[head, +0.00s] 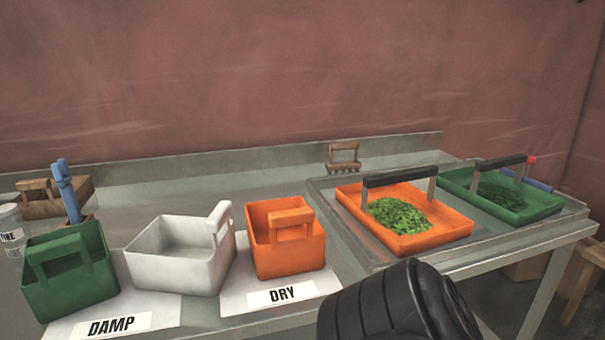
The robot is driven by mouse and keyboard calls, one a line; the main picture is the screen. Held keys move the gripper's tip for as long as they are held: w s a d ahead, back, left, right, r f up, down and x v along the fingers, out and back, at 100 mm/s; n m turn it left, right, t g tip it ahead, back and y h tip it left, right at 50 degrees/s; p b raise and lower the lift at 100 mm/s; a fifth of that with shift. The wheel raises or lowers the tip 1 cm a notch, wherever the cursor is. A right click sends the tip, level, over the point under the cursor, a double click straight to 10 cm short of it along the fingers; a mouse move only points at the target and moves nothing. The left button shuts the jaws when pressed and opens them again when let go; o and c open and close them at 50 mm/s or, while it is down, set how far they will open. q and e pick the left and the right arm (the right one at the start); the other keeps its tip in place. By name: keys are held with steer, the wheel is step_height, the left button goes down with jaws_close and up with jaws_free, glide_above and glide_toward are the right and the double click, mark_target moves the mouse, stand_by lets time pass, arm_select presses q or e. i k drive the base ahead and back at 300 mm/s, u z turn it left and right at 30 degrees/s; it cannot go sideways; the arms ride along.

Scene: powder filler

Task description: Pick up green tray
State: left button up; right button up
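The green tray (549,205) is at the right, on the far right part of a raised metal surface. It is shallow, with a black bar handle (500,161) across its top on metal posts. Dark green leafy material (502,197) lies in it. An orange tray (432,240) of the same kind stands to its left, holding brighter green leaves (400,215). Neither of my grippers shows, and no fingers are at the green tray. A black rounded arm part at the bottom middle covers some of the table front.
A green bin (93,285), a white bin (165,273) and an orange bin (290,262) stand at the left and middle, by "DAMP" (111,326) and "DRY" (282,295) labels. A small wooden rack (344,153) is behind. The raised surface ends at the right.

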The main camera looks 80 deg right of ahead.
mark_target(517, 203)
steer(key=i, duration=0.85)
steer(key=z, duration=4.6)
steer(key=i, duration=0.85)
steer(key=z, duration=0.85)
steer(key=i, duration=2.1)
steer(key=u, duration=1.4)
steer(key=i, duration=1)
steer(key=u, duration=1.3)
